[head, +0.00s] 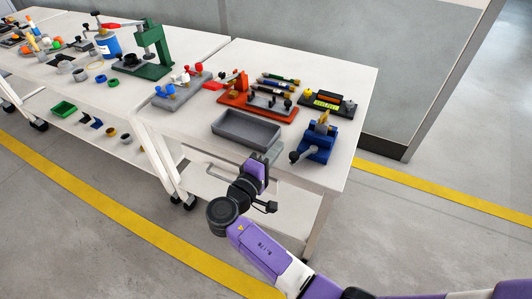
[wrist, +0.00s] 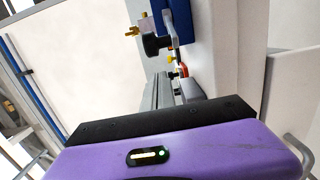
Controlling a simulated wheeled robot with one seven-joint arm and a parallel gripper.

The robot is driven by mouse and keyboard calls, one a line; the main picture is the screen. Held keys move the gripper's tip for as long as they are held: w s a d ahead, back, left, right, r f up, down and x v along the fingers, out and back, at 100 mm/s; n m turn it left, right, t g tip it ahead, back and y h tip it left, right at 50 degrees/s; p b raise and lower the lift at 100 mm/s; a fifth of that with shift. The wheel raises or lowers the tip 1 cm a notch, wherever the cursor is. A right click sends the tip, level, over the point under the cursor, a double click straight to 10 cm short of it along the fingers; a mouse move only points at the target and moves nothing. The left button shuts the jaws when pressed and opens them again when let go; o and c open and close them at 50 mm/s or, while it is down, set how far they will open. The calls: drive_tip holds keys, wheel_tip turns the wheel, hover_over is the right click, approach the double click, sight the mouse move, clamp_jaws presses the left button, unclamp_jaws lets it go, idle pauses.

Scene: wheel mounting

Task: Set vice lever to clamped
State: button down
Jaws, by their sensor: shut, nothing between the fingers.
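The blue vice (head: 318,146) stands near the front right corner of the white table, with a brass-coloured part on top. Its lever ends in a dark knob (head: 295,156) at the vice's left side. In the wrist view the vice (wrist: 182,18) is at the top, with the grey lever (wrist: 168,20) and black knob (wrist: 155,45) in front of it. My gripper (head: 274,152) is shut and empty at the table's front edge, left of the knob and apart from it. Its fingertips are small and hard to make out.
A grey tray (head: 246,129) lies just behind my gripper. An orange fixture (head: 258,105) and a yellow-and-black block (head: 327,103) stand farther back. A green press (head: 148,55) is on the table to the left. The front right table corner is bare.

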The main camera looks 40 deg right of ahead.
sight(290, 158)
drive_tip(key=shift+s+a+r, duration=0.1)
drive_tip(key=shift+s, duration=1.2)
drive_tip(key=shift+s+a+n+t+p, duration=0.2)
drive_tip(key=shift+s+n+t+p, duration=0.4)
drive_tip(key=shift+s+t+p, duration=0.45)
drive_tip(key=shift+s, duration=0.15)
